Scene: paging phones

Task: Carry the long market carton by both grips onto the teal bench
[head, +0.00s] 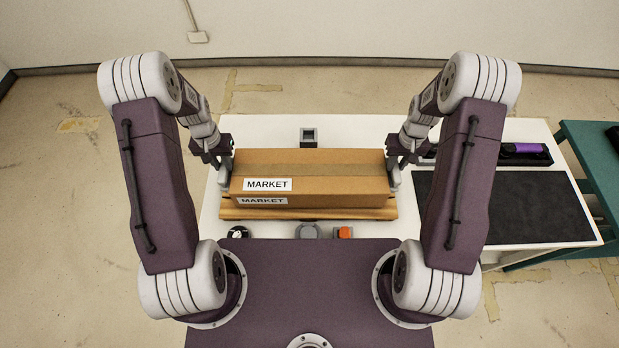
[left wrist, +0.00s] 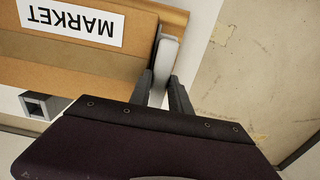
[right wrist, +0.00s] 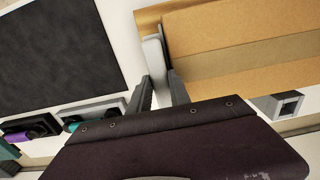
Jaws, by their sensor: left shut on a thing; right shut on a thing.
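The long market carton (head: 320,170) is brown with white MARKET labels, and lies level across the white table (head: 270,130). A pale grip (left wrist: 166,60) stands at its left end and another (right wrist: 153,55) at its right end. My left gripper (head: 226,165) is shut on the left grip; its fingers straddle it in the left wrist view. My right gripper (head: 393,165) is shut on the right grip. The teal bench (head: 593,150) is at the far right, partly cut off by the frame.
A tan board (head: 310,213) shows under the carton; I cannot tell if they touch. A dark mat (head: 520,205) covers the table's right part. A purple-topped item (head: 522,149) sits behind it. A grey square holder (head: 308,137) stands behind the carton, small items in front.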

